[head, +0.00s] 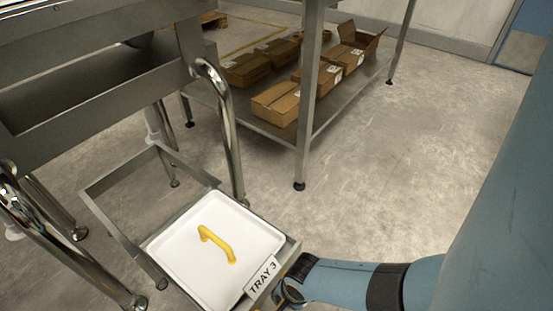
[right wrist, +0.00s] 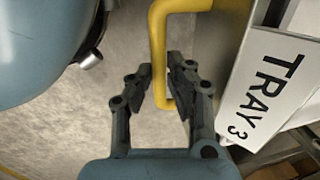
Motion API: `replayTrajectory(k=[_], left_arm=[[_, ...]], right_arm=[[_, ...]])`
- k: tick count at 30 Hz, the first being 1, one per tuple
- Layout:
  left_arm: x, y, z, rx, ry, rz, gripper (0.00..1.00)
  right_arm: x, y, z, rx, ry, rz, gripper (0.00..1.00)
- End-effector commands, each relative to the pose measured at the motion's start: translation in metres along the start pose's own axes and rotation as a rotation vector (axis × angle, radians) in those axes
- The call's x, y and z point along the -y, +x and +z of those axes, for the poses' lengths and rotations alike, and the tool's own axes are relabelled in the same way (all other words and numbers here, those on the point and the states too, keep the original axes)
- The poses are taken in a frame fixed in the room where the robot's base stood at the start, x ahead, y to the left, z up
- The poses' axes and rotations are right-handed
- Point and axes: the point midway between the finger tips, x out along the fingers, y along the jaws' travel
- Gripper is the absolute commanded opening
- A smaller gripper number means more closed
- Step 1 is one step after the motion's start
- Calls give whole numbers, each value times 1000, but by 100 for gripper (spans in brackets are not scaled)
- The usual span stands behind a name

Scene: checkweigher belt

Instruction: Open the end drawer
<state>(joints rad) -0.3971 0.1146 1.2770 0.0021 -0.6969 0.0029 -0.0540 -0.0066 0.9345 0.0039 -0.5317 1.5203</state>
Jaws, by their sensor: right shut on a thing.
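The end drawer (head: 298,247) is a grey metal frame labelled TRAY 3 (head: 262,275). It stands out from under the checkweigher, low down. Inside it sits a white tray or lid (head: 180,250) with a yellow handle (head: 218,243) on top. My right gripper (head: 285,291) is at the drawer's front, partly cut off by the lower picture edge. In the right wrist view the right gripper (right wrist: 163,90) is shut on a yellow drawer handle (right wrist: 158,50) beside the label (right wrist: 268,85). That front handle is mostly hidden in the head view. My left gripper is out of view.
Chrome bent-tube legs (head: 228,135) stand beside the drawer, with another (head: 60,245) at lower left. A steel table (head: 307,125) behind carries several cardboard boxes (head: 277,103) on its low shelf. The concrete floor (head: 400,170) to the right is clear.

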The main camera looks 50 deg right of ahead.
Motion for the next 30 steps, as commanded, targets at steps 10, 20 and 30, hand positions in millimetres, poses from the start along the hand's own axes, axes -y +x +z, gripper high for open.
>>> replayTrajectory(k=[10, 20, 30], left_arm=[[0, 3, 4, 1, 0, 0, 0], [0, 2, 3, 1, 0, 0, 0], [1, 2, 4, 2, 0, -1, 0]], right_arm=[[-5, 0, 1, 1, 1, 3, 0], [-5, 0, 1, 1, 0, 2, 38], [-5, -5, 0, 0, 0, 2, 38]])
